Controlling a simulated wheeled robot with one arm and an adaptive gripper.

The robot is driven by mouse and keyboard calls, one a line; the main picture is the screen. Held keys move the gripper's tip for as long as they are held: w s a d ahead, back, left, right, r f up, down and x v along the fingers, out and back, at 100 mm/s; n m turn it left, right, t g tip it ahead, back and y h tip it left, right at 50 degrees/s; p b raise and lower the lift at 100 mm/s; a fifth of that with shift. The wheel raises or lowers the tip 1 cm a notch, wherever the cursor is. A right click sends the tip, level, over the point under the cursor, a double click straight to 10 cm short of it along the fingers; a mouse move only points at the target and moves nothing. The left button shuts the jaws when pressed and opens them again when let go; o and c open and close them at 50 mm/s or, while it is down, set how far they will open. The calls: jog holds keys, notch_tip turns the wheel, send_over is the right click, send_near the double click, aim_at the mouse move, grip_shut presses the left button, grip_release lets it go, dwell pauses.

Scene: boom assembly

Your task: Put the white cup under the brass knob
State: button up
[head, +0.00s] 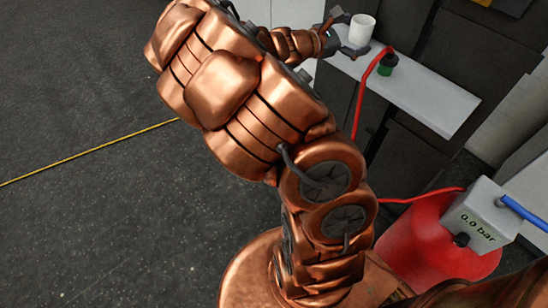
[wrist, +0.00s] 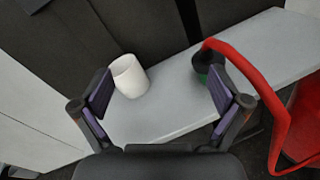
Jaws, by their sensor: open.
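The white cup (head: 361,30) stands upright on a light grey shelf (head: 430,100) in the head view. It also shows in the wrist view (wrist: 130,78), beside the left finger and partly overlapped by it. My gripper (head: 345,33) is open and empty, close to the cup's left side in the head view. In the wrist view, my gripper's fingers (wrist: 161,95) are spread wide, with the cup left of the middle. I cannot tell whether a finger touches the cup. I cannot make out a brass knob in either view.
A dark and green fitting (head: 387,64) with a red hose (head: 361,90) stands on the shelf near the cup. The hose arches close to the right finger in the wrist view. A red tank (head: 430,240) with a grey "0.0 bar" box (head: 480,212) stands below.

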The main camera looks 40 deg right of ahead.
jog(key=s+a+f+m+g+y, duration=0.2)
jog(key=s+a+f+m+y, duration=0.2)
jog(key=s+a+m+y, duration=0.65)
jog(key=s+a+f+y, duration=0.2)
jog(key=s+a, duration=0.1)
jog(key=a, duration=0.7)
jog(key=s+a+f+m+t+y, duration=0.1)
jog(key=s+a+f+y, duration=0.1)
jog(key=a, duration=0.9)
jog(key=s+a+f+t+y, duration=0.1)
jog(key=s+a+y, duration=0.1)
jog(key=a, duration=0.8)
jog(key=shift+s+a+f, duration=0.15)
jog(key=shift+s+f, duration=0.25)
jog(key=shift+s, duration=0.4)
jog(key=shift+y, duration=0.25)
notch_tip(320, 180, up, 18)
jog(key=t+p, duration=0.1)
jog(key=p, duration=1.6)
jog(key=shift+w, duration=0.4)
jog(key=shift+c, duration=0.3)
